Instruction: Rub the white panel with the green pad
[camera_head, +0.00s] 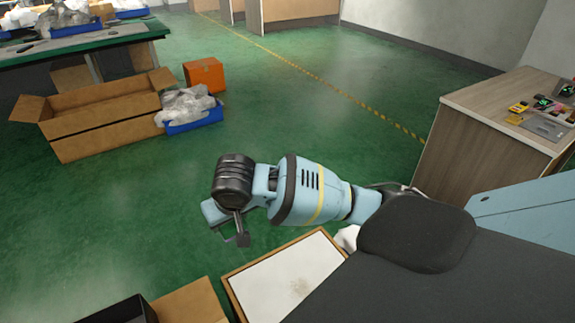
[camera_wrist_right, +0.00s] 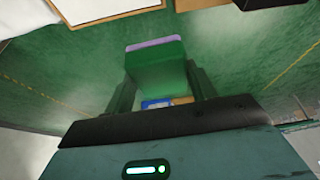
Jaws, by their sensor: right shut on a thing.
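The white panel (camera_head: 282,278) lies in a wooden frame at the bottom middle of the head view, with a brownish smudge on its lower right part. The panel also shows at the top left of the wrist view (camera_wrist_right: 95,8). My right gripper (camera_head: 240,238) is beyond and to the left of the panel, apart from it. In the wrist view the green pad (camera_wrist_right: 157,65), with a purple far edge, sits between the two fingers of my right gripper, which is shut on it. The pad cannot be made out in the head view. My left gripper is not seen.
A cardboard box (camera_head: 187,303) and a black box (camera_head: 122,312) stand left of the panel. A wooden cabinet (camera_head: 480,150) with small items on top is at right. An open carton (camera_head: 100,118), an orange box (camera_head: 204,75) and a blue tray (camera_head: 195,120) are on the green floor.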

